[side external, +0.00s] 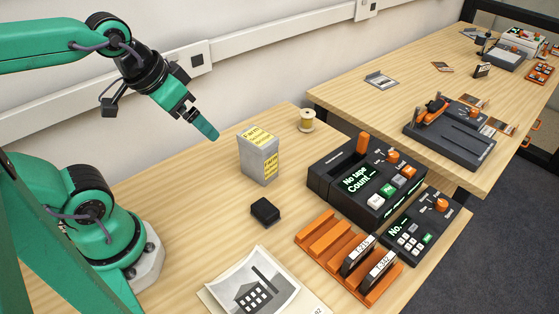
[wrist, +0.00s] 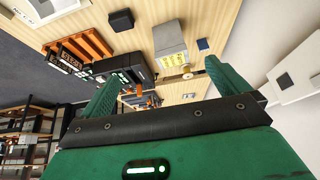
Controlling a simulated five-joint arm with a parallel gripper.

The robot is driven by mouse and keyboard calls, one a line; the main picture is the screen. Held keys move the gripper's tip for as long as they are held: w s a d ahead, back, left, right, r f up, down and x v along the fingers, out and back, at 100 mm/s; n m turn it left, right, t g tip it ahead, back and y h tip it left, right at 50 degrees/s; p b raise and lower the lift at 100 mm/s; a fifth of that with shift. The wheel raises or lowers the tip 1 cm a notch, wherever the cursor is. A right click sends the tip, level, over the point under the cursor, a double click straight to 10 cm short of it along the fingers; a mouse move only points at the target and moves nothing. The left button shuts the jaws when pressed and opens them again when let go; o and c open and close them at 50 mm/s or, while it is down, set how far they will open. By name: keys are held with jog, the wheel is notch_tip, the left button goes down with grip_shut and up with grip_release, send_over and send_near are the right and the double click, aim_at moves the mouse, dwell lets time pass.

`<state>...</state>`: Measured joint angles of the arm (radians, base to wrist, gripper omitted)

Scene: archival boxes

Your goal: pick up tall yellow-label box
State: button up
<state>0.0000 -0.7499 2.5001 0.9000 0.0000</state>
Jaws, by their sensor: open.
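The tall yellow-label box (side external: 258,158) is grey with yellow labels on its top and front. It stands upright on the wooden table in the side view. My gripper (side external: 211,133) is in the air to the left of the box and above the table, apart from it. In the wrist view the box (wrist: 169,42) appears beyond the fingers, upper middle. My gripper's two green fingers (wrist: 160,85) are spread wide with nothing between them up close.
A small black block (side external: 265,211) lies in front of the box. A spool (side external: 306,121) stands behind it. A dark console (side external: 365,178) and an orange rack (side external: 322,236) are to the right. A photo sheet (side external: 255,287) lies at the front.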

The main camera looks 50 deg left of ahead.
jog(key=shift+w, duration=0.1)
jog(key=n+g, duration=0.1)
jog(key=g, duration=0.4)
send_over(257, 136)
jog(key=f, duration=0.9)
jog(key=shift+s+d, duration=0.2)
jog(key=shift+d, duration=0.1)
jog(key=shift+w+f+g, duration=0.25)
jog(key=shift+f+g, duration=0.05)
jog(key=shift+f, duration=1.3)
jog(key=shift+a+f, duration=0.15)
jog(key=shift+f, duration=1.15)
jog(key=shift+a+f, duration=0.1)
jog(key=shift+f, duration=1.2)
